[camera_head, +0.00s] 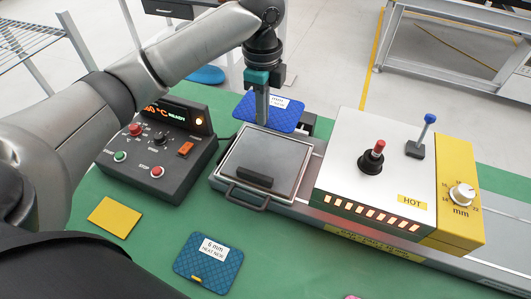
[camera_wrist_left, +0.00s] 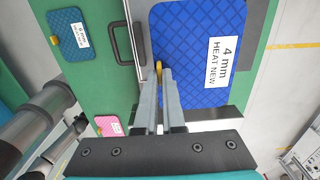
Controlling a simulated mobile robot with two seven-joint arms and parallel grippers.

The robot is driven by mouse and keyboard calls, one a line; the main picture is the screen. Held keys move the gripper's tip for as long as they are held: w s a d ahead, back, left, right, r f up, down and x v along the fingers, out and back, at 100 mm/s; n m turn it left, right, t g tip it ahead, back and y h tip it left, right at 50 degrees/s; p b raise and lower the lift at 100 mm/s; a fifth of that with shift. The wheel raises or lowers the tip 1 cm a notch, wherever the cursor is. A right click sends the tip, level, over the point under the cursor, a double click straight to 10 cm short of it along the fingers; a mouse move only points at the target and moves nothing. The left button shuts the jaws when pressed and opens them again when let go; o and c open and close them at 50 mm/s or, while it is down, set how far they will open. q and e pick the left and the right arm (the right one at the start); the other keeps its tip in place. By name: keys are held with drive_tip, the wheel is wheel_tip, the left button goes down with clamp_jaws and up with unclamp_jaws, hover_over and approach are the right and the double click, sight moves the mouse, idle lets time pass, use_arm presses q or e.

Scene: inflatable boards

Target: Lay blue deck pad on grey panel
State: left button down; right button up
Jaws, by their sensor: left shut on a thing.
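My left gripper (camera_head: 262,118) is shut on a bright blue quilted pad (camera_head: 284,118) with a white label. In the left wrist view the pad (camera_wrist_left: 185,45) reads "4 mm HEAT NEW", and the gripper (camera_wrist_left: 160,75) pinches its small yellow tab at the edge. The pad is beyond the far edge of the square grey panel (camera_head: 262,150), which has a dark handle on its near side and a dark block on it. I cannot tell the pad's exact height. A darker teal-blue pad (camera_head: 209,263), labelled "6 mm HEAT NEW", lies on the green table. My right gripper is not in view.
A control box (camera_head: 158,145) with a lit display stands left of the panel. A white and yellow heater unit (camera_head: 380,180) marked "HOT" stands right, over a grey rail. A yellow sheet (camera_head: 114,216) lies front left. A pink piece (camera_wrist_left: 110,126) shows in the left wrist view.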

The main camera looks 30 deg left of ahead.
use_arm(q)
drive_tip(key=b, duration=0.1)
hover_over(263, 167)
wheel_tip(263, 167, down, 11)
drive_tip(key=shift+r, duration=0.15)
wheel_tip(263, 167, down, 5)
drive_tip(key=shift+f+b, duration=0.15)
drive_tip(key=shift+b, duration=0.45)
drive_tip(key=shift+w, duration=0.1)
drive_tip(key=shift+f, duration=0.1)
drive_tip(key=c, duration=1.5)
unclamp_jaws()
drive_tip(key=o, duration=0.5)
wheel_tip(263, 167, up, 12)
drive_tip(key=shift+r+p, duration=0.15)
drive_tip(key=shift+p, duration=0.85)
